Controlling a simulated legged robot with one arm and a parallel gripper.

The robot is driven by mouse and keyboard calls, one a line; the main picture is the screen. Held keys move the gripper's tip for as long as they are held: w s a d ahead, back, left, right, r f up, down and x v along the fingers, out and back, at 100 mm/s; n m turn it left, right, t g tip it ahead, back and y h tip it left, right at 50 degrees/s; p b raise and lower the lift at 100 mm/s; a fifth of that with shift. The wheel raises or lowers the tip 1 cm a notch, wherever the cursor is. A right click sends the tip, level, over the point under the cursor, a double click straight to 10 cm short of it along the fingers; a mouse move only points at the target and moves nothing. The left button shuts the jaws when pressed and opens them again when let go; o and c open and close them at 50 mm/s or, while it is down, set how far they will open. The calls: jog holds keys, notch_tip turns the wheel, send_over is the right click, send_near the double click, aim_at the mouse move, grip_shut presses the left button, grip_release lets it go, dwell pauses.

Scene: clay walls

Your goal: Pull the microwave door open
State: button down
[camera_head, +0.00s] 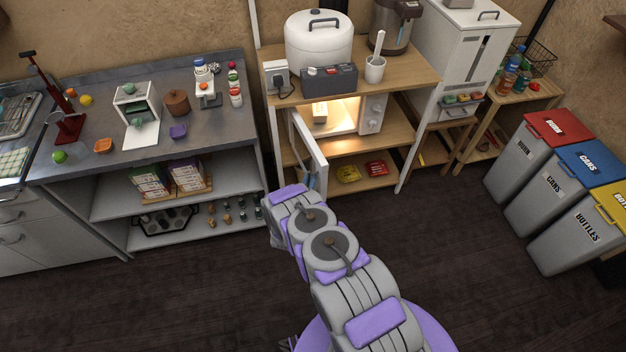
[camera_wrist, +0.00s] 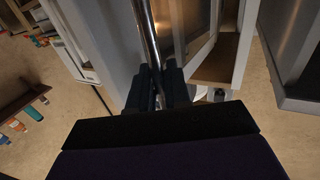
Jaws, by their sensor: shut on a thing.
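The white microwave (camera_head: 372,112) sits on the middle shelf of the wooden rack, with knobs on its right side. Its inside is lit and holds a small pale item (camera_head: 320,113). Its door (camera_head: 308,142) stands swung out at the left, well away from the front. In the wrist view, my gripper (camera_wrist: 157,88) is shut on the door's metal bar handle (camera_wrist: 147,35), with a dark finger on each side. In the head view, my arm's wrist is just below the door, and the fingers are mostly hidden.
A grey counter (camera_head: 105,160) with several small items stands left of the door. Red and yellow packets (camera_head: 375,168) lie on the shelf below. Bins (camera_head: 540,145) stand at the right. The dark floor (camera_head: 450,230) between is clear.

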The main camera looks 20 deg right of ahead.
jog(key=shift+w+a, duration=0.1)
jog(key=shift+a, duration=0.1)
jog(key=c, duration=1.2)
grip_release()
jog(key=shift+c, duration=0.2)
jog(key=p+v, duration=0.2)
jog(key=v, duration=1.5)
jog(key=shift+s, duration=0.2)
jog(key=shift+w+a, duration=0.15)
